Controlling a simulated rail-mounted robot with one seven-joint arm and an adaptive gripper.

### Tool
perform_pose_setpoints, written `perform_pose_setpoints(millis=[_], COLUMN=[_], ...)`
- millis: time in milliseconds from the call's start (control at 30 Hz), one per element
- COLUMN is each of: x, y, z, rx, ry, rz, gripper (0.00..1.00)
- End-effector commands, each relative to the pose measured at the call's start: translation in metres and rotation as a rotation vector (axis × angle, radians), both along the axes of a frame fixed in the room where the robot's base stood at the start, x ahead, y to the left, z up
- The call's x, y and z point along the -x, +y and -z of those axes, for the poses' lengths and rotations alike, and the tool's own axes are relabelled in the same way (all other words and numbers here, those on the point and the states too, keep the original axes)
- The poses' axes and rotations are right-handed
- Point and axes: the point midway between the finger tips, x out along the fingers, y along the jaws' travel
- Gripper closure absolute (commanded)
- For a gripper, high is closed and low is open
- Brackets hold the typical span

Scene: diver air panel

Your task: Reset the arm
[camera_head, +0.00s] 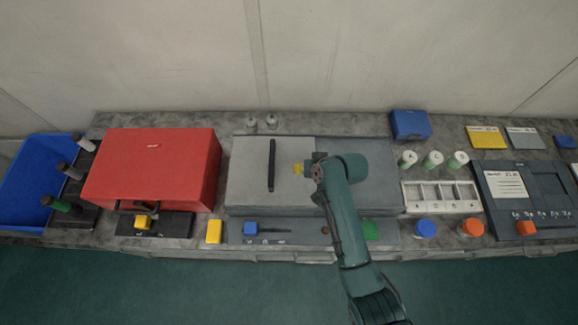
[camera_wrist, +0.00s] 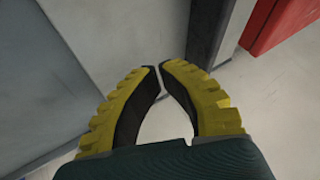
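My arm reaches in from the bottom of the head view and bends over the grey box in the middle of the bench. My gripper (camera_head: 298,169) points left, its yellow fingers just right of the dark upright bar (camera_head: 271,165) on the box. In the wrist view my gripper (camera_wrist: 159,67) shows two yellow fingers with black inner pads. Their tips come together almost touching, with nothing held between them. The dark bar (camera_wrist: 205,35) is ahead of the fingers and apart from them in that view.
A red case (camera_head: 155,168) stands left of the grey box (camera_head: 245,180), with a blue bin (camera_head: 28,185) at far left. Right are white-capped cylinders (camera_head: 433,159), a white compartment tray (camera_head: 440,205) and a dark panel (camera_head: 548,185). A wall rises behind the bench.

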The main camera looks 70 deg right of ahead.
Motion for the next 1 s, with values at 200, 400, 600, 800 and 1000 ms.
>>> perform_pose_setpoints(millis=[200, 400, 600, 800, 1000], x=[0.023, 0.027, 0.026, -0.056, -0.157], y=[0.006, 0.007, 0.007, 0.059, 0.142], z=[-0.03, -0.036, -0.036, -0.078, -0.187], rx=[0.0, 0.0, 0.0, 0.043, 0.231], ry=[-0.001, 0.0, 0.001, -0.039, -0.201], rz=[0.001, 0.0, 0.0, -0.2, -0.438], gripper=[1.0, 1.0, 1.0, 1.0, 1.0])
